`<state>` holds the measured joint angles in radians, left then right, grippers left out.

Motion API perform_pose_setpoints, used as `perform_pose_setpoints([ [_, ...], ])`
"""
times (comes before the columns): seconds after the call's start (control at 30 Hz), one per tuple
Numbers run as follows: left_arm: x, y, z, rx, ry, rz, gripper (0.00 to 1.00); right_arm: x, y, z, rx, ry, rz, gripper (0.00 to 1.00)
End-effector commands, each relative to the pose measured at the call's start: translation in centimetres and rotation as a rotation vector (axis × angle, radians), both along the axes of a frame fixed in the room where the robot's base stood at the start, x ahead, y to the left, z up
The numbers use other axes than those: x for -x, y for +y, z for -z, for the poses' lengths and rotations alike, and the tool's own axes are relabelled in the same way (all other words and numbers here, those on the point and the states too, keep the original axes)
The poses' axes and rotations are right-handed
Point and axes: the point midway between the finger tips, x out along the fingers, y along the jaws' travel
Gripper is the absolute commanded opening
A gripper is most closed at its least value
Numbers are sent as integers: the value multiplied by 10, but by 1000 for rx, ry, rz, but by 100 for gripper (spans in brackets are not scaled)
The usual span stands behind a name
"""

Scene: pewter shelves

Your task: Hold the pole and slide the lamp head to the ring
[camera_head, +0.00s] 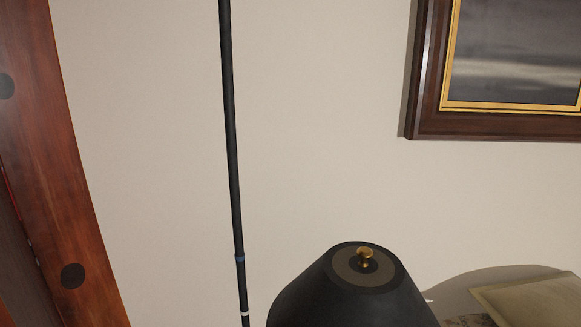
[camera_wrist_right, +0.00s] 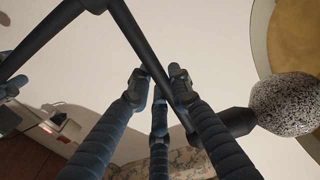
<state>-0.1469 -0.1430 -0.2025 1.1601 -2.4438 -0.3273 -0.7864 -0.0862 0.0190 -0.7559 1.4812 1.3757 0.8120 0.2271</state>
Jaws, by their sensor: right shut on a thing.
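The black pole (camera_head: 230,130) rises nearly upright, leaning slightly, in the head view. A blue ring (camera_head: 240,258) is on it low down, and a white ring (camera_head: 244,313) is below that. A black lampshade (camera_head: 320,290) with a brass knob (camera_head: 365,254) stands right of the pole, cut off by the bottom edge. In the right wrist view, my right gripper (camera_wrist_right: 159,85) has its blue fingers closed around a dark bar (camera_wrist_right: 137,37). A speckled grey knob (camera_wrist_right: 286,104) is at the bar's right end. My left gripper is not clearly seen.
A dark-framed picture (camera_head: 422,70) hangs on the wall at the right. Red-brown wood (camera_head: 62,200) stands at the left. A pale cushion-like thing (camera_head: 530,300) is at the lower right. A round golden thing (camera_wrist_right: 295,40) is at the wrist view's upper right.

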Motion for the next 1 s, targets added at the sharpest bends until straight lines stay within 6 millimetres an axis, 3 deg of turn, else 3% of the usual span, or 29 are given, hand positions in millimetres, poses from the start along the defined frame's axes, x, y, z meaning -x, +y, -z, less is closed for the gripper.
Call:
perform_pose_setpoints([
  [0.03, -3, -7, -6, 7, -8, 7, 0, -1, 3, -8, -3, -14, -4, 0],
  [0.27, -3, -7, -5, 7, -6, 8, 0, -2, 4, -13, -4, -18, -5, 0],
  [1.0, -2, -8, -4, 9, -3, 11, 0, -2, 6, -58, -5, -19, -7, 0],
])
